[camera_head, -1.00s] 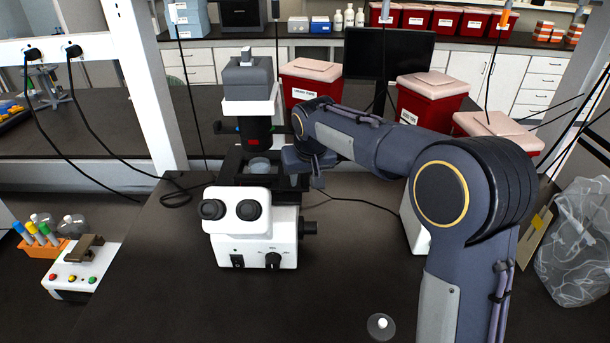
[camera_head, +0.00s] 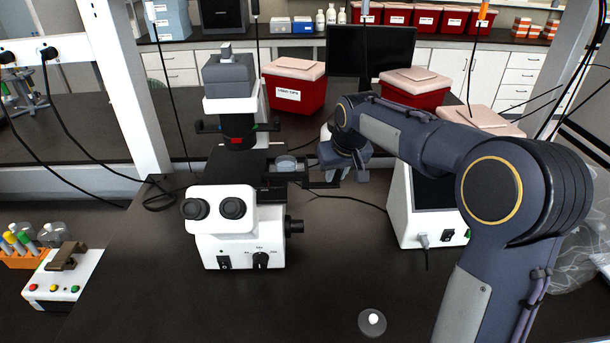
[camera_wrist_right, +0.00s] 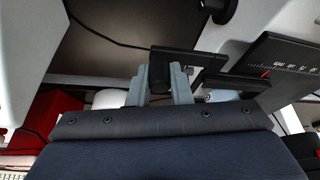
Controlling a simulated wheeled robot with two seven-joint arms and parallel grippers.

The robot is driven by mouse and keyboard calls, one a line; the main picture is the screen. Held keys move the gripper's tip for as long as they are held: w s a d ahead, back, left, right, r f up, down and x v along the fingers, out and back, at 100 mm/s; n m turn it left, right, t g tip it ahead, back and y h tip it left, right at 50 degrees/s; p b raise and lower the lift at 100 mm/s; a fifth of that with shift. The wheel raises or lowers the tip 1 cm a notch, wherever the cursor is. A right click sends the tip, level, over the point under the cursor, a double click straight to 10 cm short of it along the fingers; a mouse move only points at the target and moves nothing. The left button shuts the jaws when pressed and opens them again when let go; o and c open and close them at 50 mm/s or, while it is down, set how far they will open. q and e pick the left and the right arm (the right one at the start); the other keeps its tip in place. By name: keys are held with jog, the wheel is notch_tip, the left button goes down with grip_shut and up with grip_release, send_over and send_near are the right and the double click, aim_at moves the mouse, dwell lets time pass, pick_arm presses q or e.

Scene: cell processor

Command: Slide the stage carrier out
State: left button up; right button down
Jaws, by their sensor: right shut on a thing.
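The white and grey microscope (camera_head: 238,225) stands on the dark bench, left of centre. Its black stage carrier (camera_head: 283,178) sticks out to the right of the stage, with a clear round dish (camera_head: 286,163) on it. My right gripper (camera_head: 343,172) is at the carrier's right end. In the right wrist view, my right gripper (camera_wrist_right: 171,85) has its two grey fingers closed around the carrier's black handle (camera_wrist_right: 160,68). A ruler scale (camera_wrist_right: 290,62) with a red pointer shows beside it. My left gripper is not in view.
A white box device (camera_head: 420,225) stands right of the microscope, close under my right arm. Red bins (camera_head: 296,90) and a dark monitor (camera_head: 372,50) stand behind. A small round lidded dish (camera_head: 373,322) lies at the front. A tube rack (camera_head: 22,255) is at left.

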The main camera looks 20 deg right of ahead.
jog(key=d, duration=0.1)
jog(key=s+d, duration=0.1)
jog(key=d, duration=0.1)
jog(key=shift+d+r, duration=0.1)
jog(key=shift+d, duration=0.05)
jog(key=c, duration=1.3)
grip_release()
jog(key=b+v, duration=0.1)
jog(key=v, duration=0.6)
jog(key=shift+s+r, duration=0.15)
jog(key=shift+r, duration=0.15)
